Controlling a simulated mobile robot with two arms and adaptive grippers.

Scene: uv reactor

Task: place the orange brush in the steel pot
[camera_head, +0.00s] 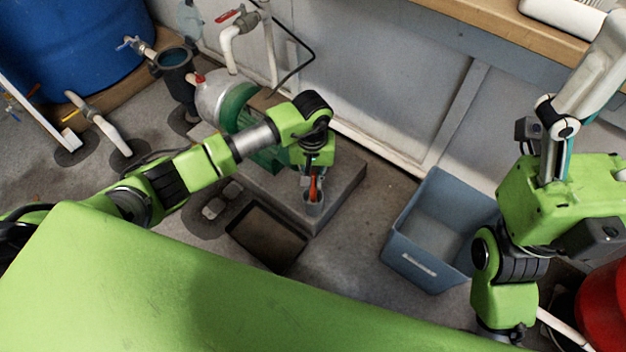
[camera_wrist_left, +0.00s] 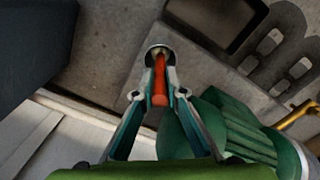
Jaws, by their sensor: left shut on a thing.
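A blue-grey bin (camera_head: 405,235) stands to the right. A blue barrel (camera_head: 75,45) and pipes are at the back left.

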